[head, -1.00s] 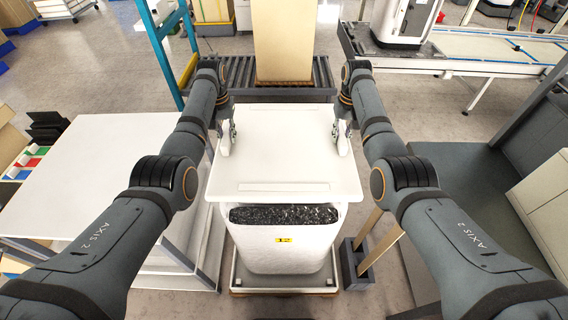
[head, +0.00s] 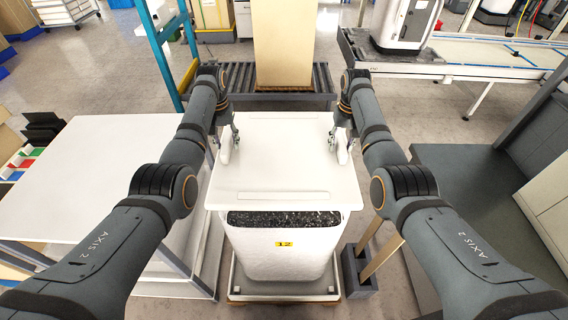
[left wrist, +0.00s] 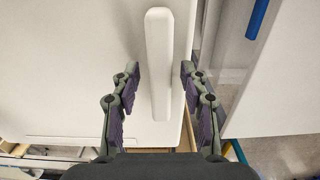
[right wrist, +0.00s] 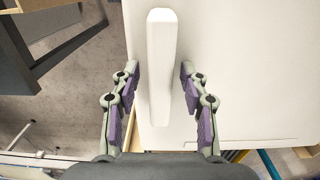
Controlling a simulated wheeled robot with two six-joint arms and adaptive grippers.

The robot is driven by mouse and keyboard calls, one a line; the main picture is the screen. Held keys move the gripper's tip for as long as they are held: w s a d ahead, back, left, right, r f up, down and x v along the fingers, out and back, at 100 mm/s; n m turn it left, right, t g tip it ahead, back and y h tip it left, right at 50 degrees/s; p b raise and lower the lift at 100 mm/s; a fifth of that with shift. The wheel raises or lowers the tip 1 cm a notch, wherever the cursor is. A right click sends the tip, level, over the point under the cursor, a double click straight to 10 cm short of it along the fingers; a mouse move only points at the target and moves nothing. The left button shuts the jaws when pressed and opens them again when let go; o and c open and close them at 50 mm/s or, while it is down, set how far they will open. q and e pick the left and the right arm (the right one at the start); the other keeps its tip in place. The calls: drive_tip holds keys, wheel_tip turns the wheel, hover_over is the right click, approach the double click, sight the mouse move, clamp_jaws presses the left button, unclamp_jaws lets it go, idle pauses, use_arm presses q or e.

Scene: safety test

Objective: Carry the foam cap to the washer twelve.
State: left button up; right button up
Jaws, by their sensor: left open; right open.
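The foam cap (head: 284,165) is a flat white slab, roughly level, over the white washer twelve (head: 284,262), which has a yellow label reading 12. A dark speckled band shows on the washer below the cap's front edge. I cannot tell whether cap and washer touch. My left gripper (head: 232,148) is open at the cap's left side; its fingers stand either side of a raised white bar (left wrist: 158,65), with gaps. My right gripper (head: 340,148) is open at the right side, likewise around a white bar (right wrist: 160,65). The cap hides the washer's top.
A white table (head: 80,180) stands at the left and a grey-topped bench (head: 460,190) at the right. A roller conveyor (head: 240,78) with a tall cardboard box (head: 285,40) lies behind. A dark bracket (head: 357,270) stands close to the washer's right.

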use_arm(q)
wheel_tip(320, 180, up, 11)
use_arm(e)
wheel_tip(320, 180, up, 12)
idle(0.6)
idle(0.4)
